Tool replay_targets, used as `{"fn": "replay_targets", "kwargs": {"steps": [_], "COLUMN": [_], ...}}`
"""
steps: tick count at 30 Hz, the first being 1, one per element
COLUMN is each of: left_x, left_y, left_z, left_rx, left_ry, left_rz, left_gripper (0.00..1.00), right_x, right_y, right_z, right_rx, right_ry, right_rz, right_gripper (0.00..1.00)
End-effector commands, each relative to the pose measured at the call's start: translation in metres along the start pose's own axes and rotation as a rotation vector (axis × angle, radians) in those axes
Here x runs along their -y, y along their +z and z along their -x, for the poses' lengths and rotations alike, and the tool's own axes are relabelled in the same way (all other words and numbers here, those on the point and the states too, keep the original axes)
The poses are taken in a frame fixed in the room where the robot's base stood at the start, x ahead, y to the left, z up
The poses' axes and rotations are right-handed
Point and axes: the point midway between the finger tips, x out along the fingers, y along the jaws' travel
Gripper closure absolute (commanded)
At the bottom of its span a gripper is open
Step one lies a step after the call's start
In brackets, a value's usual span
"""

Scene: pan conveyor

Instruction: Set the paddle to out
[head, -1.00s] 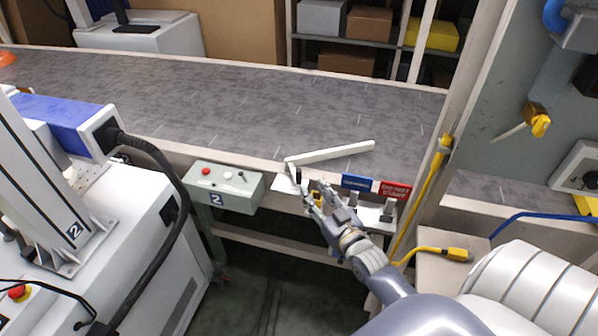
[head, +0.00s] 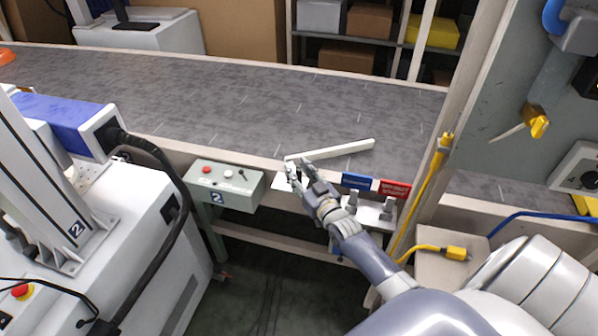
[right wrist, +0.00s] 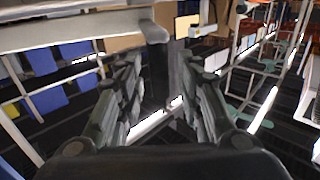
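The paddle (head: 330,150) is a long white bar over the near edge of the grey conveyor (head: 240,105), slanting up to the right. Its pivot end and handle are largely hidden behind my right gripper (head: 301,171). My right gripper in that view (right wrist: 158,85) is open, with visible gaps on both sides of the post. My left gripper is in neither view.
A grey control box (head: 222,188) marked 2 is left of the gripper. A yellow cable (head: 426,200) runs along the post at right.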

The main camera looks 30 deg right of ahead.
Motion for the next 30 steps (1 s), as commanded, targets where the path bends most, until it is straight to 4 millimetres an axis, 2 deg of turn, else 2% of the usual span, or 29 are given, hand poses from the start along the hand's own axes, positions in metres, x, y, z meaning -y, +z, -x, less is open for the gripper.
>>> {"fn": "replay_targets", "kwargs": {"steps": [1,3,4,30], "left_x": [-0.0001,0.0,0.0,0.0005], "left_y": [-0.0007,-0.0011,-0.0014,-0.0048], "left_z": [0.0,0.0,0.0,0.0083], "left_rx": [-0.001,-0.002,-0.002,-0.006], "left_ry": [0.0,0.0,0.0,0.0], "left_rz": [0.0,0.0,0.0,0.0], "left_gripper": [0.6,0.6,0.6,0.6], "right_x": [0.0,0.0,0.0001,0.0092], "right_y": [0.0,0.0001,0.0001,0.0011], "right_z": [0.0001,0.0002,0.0002,-0.0004], "right_rx": [0.0,0.0,0.0,0.003], "right_ry": [0.0,0.0,0.0,0.055], "right_rz": [0.0,0.0,0.0,-0.006], "right_gripper": [0.79,0.95,1.0,1.0]}}
